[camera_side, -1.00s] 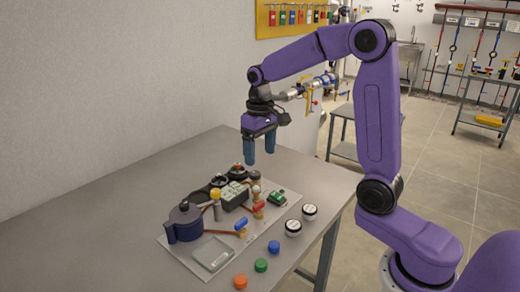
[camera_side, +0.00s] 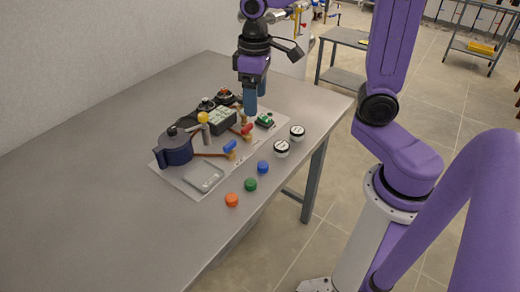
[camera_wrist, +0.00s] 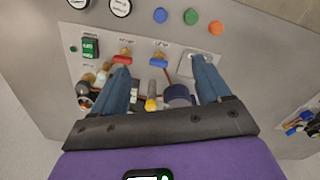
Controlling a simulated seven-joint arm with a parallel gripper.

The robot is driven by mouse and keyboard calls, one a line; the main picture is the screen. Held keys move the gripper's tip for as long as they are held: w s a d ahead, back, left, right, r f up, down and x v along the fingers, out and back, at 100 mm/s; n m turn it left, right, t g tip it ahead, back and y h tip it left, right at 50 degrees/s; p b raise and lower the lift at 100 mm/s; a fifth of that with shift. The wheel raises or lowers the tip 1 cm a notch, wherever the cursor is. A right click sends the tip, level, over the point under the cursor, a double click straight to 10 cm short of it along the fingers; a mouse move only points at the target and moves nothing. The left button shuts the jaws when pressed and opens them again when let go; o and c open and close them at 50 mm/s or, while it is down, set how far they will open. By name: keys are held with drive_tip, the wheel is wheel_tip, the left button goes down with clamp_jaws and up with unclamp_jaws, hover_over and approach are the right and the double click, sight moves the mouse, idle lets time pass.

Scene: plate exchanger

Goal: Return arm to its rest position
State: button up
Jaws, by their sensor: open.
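My gripper (camera_side: 250,98) hangs over the far right end of the board, with its two blue fingers pointing down. It is open and empty. The wrist view shows the fingers spread apart (camera_wrist: 164,85), with the board's parts between and beyond them. The pale board (camera_side: 182,181) lies on the table and carries a dark blue pot (camera_side: 174,149), a dark block with pale cells (camera_side: 219,121), a blue-handled valve (camera_side: 230,146) and a red-handled valve (camera_side: 247,130). A green module (camera_side: 264,120) sits near the board's right edge. The height of the fingertips is hard to judge.
Two round white-faced gauges (camera_side: 282,148) and loose blue (camera_side: 263,167), green (camera_side: 250,184) and orange (camera_side: 232,200) caps lie along the table's near right side. The grey table (camera_side: 90,165) is clear at left. A wall stands behind it.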

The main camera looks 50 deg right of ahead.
drive_tip(key=s+f+n, duration=0.2)
drive_tip(key=s+n, duration=0.6)
drive_tip(key=s, duration=1.1)
drive_tip(key=shift+s+a+f, duration=0.4)
